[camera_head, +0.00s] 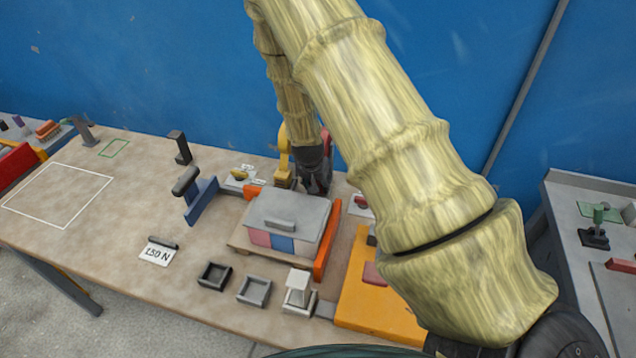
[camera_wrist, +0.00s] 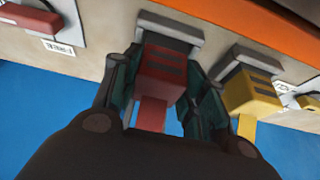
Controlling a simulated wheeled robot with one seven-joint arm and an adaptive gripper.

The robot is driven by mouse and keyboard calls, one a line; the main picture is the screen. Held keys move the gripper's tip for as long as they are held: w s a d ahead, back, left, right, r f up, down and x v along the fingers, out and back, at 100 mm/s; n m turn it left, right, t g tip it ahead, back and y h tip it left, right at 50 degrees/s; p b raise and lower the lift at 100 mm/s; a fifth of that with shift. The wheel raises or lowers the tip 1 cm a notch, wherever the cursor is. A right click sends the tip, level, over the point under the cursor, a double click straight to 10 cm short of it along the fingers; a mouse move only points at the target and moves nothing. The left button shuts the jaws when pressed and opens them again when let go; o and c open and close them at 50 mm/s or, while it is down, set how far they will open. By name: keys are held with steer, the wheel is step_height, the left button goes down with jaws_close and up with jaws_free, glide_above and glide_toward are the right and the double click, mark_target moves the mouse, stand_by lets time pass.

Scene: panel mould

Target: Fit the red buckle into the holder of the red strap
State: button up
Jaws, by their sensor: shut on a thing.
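The red buckle (camera_wrist: 160,78) is a red block with dark slots and a narrower red tail, between the fingers of my gripper (camera_wrist: 157,82) in the wrist view. My gripper is shut on it. The buckle's far end is at the dark mouth of a grey holder (camera_wrist: 168,26); I cannot tell how deep it sits or whether it is latched. In the head view my gripper (camera_head: 316,180) is behind the grey-lidded box, and a bit of red (camera_head: 326,140) shows beside it. The strap is mostly hidden.
A yellow buckle (camera_wrist: 250,94) sits at a neighbouring holder (camera_wrist: 246,60), close to my finger. A grey-lidded box (camera_head: 287,218) with orange side rails (camera_head: 327,240) stands in front of my gripper. Small trays (camera_head: 254,290) lie at the front.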

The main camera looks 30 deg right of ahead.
steer(key=shift+f, duration=0.1)
steer(key=shift+f, duration=0.15)
steer(key=o, duration=1.2)
steer(key=shift+w, duration=0.1)
steer(key=shift+r, duration=0.3)
steer(key=shift+b+v, duration=1.9)
steer(key=shift+v, duration=4.1)
steer(key=shift+f, duration=0.1)
